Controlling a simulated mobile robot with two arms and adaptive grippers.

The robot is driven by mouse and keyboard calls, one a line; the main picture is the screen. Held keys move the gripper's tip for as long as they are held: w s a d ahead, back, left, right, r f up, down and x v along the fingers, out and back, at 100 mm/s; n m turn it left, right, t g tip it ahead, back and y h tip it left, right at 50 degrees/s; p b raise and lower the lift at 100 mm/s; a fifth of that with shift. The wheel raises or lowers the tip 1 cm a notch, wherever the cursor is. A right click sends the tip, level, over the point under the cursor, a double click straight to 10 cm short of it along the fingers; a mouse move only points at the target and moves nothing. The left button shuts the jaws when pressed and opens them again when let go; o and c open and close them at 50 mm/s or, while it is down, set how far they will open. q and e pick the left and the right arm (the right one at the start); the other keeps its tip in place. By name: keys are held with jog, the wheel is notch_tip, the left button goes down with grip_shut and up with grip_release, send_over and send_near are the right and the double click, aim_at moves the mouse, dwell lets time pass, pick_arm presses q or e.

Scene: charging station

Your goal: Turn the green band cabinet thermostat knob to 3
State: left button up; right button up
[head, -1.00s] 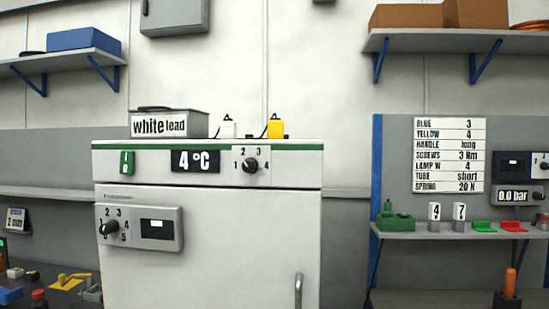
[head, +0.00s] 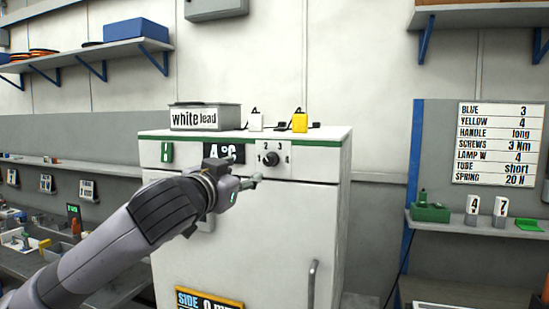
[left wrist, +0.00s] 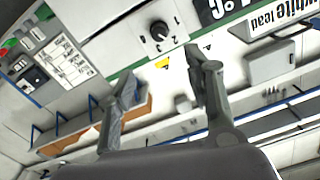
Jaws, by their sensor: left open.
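The white cabinet (head: 283,222) has a green band (head: 315,139) along its top. The black thermostat knob (head: 270,158) sits on a pale plate numbered 1 to 4 under the band. The knob also shows in the left wrist view (left wrist: 159,31), upper middle, tilted; I cannot tell surely which number it points at. My left gripper (head: 250,184) is open, just below and left of the knob in the head view. In the left wrist view its fingers (left wrist: 162,75) are apart with nothing between them, and the knob lies beyond their tips. My right gripper is not in view.
A 4 °C display (head: 224,150) is left of the knob, partly behind my arm. A grey box (head: 205,118) and a yellow plug-like block (head: 300,121) stand on top. A door handle (head: 312,286) juts out below.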

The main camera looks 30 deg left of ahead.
aim_at(268, 160)
pick_arm(q)
jog(key=p+x, duration=0.6)
jog(key=x, duration=0.9)
jog(key=shift+r, duration=0.15)
jog(key=shift+w+p, duration=0.35)
jog(key=shift+w, duration=0.2)
jog(key=shift+c, duration=0.2)
grip_shut()
